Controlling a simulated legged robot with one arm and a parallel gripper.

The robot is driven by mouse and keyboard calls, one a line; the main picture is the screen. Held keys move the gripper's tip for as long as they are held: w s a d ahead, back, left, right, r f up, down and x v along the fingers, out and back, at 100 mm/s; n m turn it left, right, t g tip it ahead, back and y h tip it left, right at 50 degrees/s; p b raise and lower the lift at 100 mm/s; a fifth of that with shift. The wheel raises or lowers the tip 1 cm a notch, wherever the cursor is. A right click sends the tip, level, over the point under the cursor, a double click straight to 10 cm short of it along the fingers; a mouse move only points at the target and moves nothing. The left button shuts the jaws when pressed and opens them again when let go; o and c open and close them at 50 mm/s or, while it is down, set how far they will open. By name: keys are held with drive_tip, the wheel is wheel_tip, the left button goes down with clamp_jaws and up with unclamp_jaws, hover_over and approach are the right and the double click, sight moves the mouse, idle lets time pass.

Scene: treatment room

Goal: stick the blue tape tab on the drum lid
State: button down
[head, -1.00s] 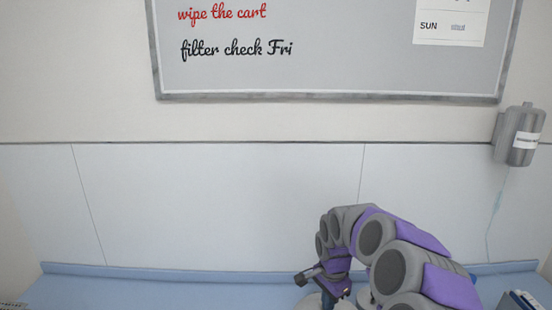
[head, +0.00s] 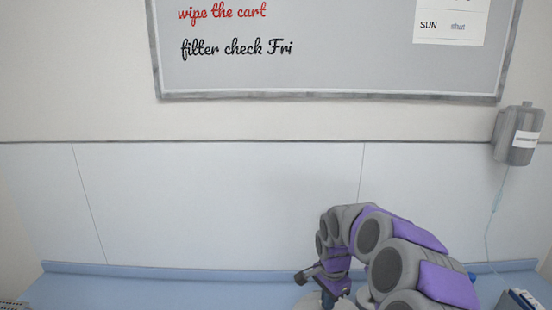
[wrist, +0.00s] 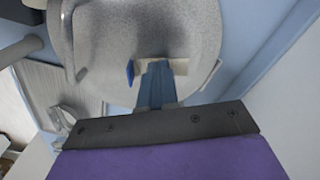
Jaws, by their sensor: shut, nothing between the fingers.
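In the wrist view a round, speckled grey lid (wrist: 190,25), which looks like the drum lid, fills the upper middle. My gripper (wrist: 158,66) is shut and empty, its fingertips over the lid's lower part. A small blue piece (wrist: 130,72), likely the blue tape tab, shows just left of the fingertips. A beige patch (wrist: 178,67) lies behind and right of them. I cannot tell whether the blue piece lies flat on the lid. In the head view my gripper (head: 335,295) is low, and only a sliver of the lid (head: 310,302) shows.
A blue counter (head: 150,285) runs along the wall with a raised back edge. A whiteboard (head: 350,70) is above. The counter's left stretch looks mostly clear.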

drive_tip(key=shift+r+p, duration=1.35)
drive_tip(key=shift+r, duration=2.15)
drive_tip(key=s+a+r+n, duration=0.2)
drive_tip(key=s+r+n, duration=0.2)
drive_tip(key=s, duration=0.6)
drive_tip(key=s+d+n+g, duration=0.1)
drive_tip(key=s+n, duration=0.7)
drive_tip(key=s, duration=2.1)
drive_tip(key=shift+d+f+g, duration=0.3)
drive_tip(key=shift+d+g, duration=0.1)
drive_tip(key=shift+d, duration=0.1)
